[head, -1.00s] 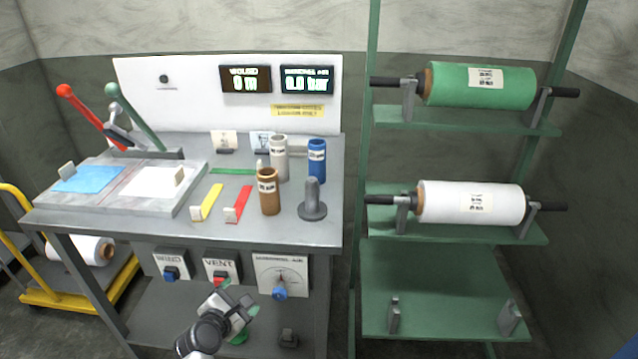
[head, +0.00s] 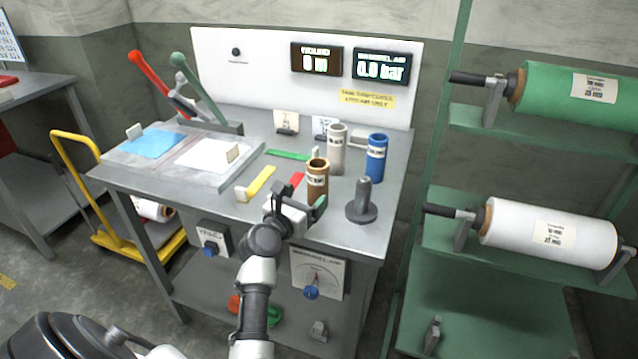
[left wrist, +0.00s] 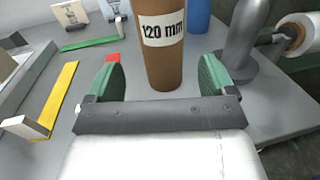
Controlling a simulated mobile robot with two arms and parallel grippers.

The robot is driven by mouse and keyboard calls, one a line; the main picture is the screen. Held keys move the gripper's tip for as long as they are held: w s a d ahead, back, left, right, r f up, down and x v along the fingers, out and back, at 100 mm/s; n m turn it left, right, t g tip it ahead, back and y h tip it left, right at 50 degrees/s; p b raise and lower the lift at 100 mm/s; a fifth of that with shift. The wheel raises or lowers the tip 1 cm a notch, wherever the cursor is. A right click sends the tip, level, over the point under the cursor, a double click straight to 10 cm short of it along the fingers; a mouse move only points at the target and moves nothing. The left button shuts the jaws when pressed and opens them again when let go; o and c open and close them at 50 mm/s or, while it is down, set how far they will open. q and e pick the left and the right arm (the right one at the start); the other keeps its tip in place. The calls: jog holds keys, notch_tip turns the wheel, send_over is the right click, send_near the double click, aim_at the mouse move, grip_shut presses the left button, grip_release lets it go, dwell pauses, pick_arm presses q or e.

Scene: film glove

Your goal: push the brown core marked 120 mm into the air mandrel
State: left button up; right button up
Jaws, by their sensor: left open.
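The brown core (head: 317,182) stands upright on the bench, and its label reads 120 mm in the left wrist view (left wrist: 163,58). My left gripper (head: 296,205) is open in front of it. In the left wrist view the green fingers (left wrist: 158,80) are spread to either side of the core's lower part, with a gap on both sides. The air mandrel (head: 362,200), a grey upright post on a round base, stands just right of the core and also shows in the left wrist view (left wrist: 243,38). My right gripper is not in view.
A grey core (head: 336,150) and a blue core (head: 376,158) stand behind. Yellow (head: 258,183) and green (head: 288,155) strips lie left of the cores. The display reads 0.0 bar (head: 381,69). A green rack (head: 450,250) with rolls stands right of the bench.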

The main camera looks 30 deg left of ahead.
aim_at(312, 188)
pick_arm(q)
jog(key=shift+w, duration=0.45)
jog(key=w, duration=0.2)
jog(key=w+r, duration=0.1)
jog(key=w, duration=0.1)
jog(key=shift+w, duration=0.1)
jog(key=shift+w+f, duration=0.2)
jog(key=shift+w, duration=0.25)
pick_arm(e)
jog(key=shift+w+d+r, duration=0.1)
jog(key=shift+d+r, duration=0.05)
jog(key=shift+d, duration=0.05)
pick_arm(q)
jog(key=shift+r, duration=0.1)
jog(key=shift+s, duration=0.1)
jog(key=shift+c, duration=1.1)
jog(key=c, duration=0.8)
